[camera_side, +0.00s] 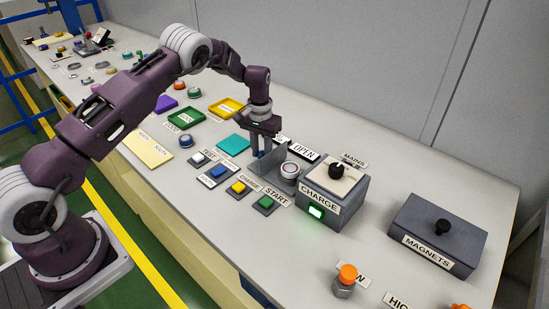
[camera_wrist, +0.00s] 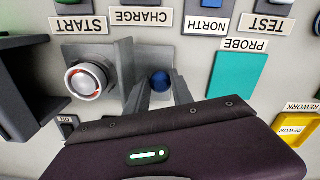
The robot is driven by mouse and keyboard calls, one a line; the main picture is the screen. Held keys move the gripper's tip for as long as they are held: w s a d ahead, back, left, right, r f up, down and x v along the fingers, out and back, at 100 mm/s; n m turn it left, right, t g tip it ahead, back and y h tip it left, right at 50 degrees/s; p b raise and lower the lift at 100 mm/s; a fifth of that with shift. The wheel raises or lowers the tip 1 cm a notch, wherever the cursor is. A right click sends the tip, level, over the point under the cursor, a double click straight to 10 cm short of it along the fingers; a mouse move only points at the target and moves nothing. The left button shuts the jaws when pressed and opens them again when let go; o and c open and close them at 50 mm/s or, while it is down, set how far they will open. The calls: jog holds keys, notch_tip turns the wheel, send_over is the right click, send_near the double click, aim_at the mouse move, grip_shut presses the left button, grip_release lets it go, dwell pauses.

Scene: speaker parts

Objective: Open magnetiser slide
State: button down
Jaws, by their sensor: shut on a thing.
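The magnetiser slide is a grey upright plate (camera_side: 272,163) beside a silver round fixture (camera_side: 290,172). In the wrist view the slide's grey plate (camera_wrist: 125,65) stands just right of the silver fixture (camera_wrist: 86,80), which has a reddish ring inside. A blue round knob (camera_wrist: 161,81) sits right of the plate. My gripper (camera_side: 262,150) points down at the plate. In the wrist view my gripper (camera_wrist: 162,92) is shut on the blue knob, with one finger on each side. The fingers and plate partly hide the knob in the side view.
A grey box (camera_side: 345,198) with a black dial and a lit green CHARGE lamp (camera_side: 316,212) stands close right of the fixture. An OPEN label (camera_side: 304,152) lies behind. Several buttons lie in front, a teal pad (camera_side: 233,144) left. A MAGNETS box (camera_side: 437,232) stands far right.

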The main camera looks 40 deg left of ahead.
jog(key=shift+a, duration=0.15)
jog(key=c, duration=1.4)
grip_release()
notch_tip(320, 180, up, 8)
jog(key=shift+f, duration=0.2)
jog(key=s+d+r+t, duration=0.1)
jog(key=s+d+r, duration=0.2)
jog(key=s+r, duration=0.4)
jog(key=s+d+r+m+t, duration=0.15)
jog(key=s+r, duration=0.25)
jog(key=r, duration=0.5)
jog(key=s+d+r+n+t, duration=0.1)
jog(key=s+d+r, duration=0.3)
jog(key=s+r, duration=0.3)
jog(key=s+d, duration=0.1)
jog(key=s, duration=0.5)
jog(key=s+d+m+t, duration=0.1)
jog(key=s, duration=0.6)
jog(key=s+d+m+t, duration=0.1)
jog(key=s, duration=0.6)
jog(key=shift+f+m, duration=0.15)
jog(key=shift+m, duration=0.1)
